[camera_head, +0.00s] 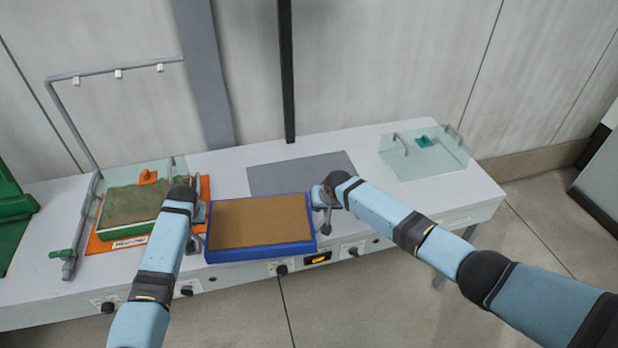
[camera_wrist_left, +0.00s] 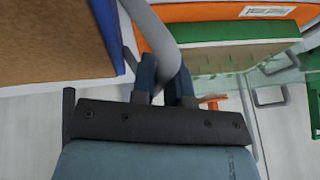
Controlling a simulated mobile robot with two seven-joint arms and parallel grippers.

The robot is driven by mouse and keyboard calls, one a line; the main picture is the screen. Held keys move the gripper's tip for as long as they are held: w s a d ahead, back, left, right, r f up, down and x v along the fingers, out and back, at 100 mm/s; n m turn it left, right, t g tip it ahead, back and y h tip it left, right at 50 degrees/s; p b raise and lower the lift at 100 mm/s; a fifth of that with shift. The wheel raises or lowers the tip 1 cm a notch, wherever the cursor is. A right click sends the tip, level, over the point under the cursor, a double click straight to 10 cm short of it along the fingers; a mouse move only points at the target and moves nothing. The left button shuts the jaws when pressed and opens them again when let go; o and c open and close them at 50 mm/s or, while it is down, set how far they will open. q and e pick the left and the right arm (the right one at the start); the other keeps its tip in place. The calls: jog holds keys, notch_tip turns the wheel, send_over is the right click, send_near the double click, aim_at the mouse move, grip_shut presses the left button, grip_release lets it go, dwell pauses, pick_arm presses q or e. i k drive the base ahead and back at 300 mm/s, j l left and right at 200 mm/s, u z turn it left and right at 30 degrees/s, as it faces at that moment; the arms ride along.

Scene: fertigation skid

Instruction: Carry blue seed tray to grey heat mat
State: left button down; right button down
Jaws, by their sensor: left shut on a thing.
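The blue seed tray (camera_head: 262,250), filled with flat brown soil, is at the front of the bench. It appears roughly level; I cannot tell if it is raised off the bench. The grey heat mat (camera_head: 290,175) lies bare on the bench behind it. My left gripper (camera_head: 198,217) is at the tray's left side; in the left wrist view its fingers (camera_wrist_left: 166,88) are shut on a grey curved handle beside the blue tray wall (camera_wrist_left: 108,35). My right gripper (camera_head: 324,197) is at the tray's right side by a grey handle; its fingers are too small to read.
An orange mat (camera_head: 100,245) with a green planted tray (camera_head: 118,233) lies left, beside a grey pipe frame (camera_head: 72,225). A clear cover with handles (camera_head: 430,160) stands at the right. A black post (camera_head: 287,70) rises behind the grey mat.

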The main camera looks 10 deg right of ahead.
aim_at(306, 180)
jog(key=i+l, duration=0.2)
jog(key=l, duration=0.15)
jog(key=i+l+u, duration=0.1)
jog(key=l, duration=0.25)
jog(key=i+l+u, duration=0.1)
jog(key=i+l, duration=0.35)
jog(key=l, duration=0.3)
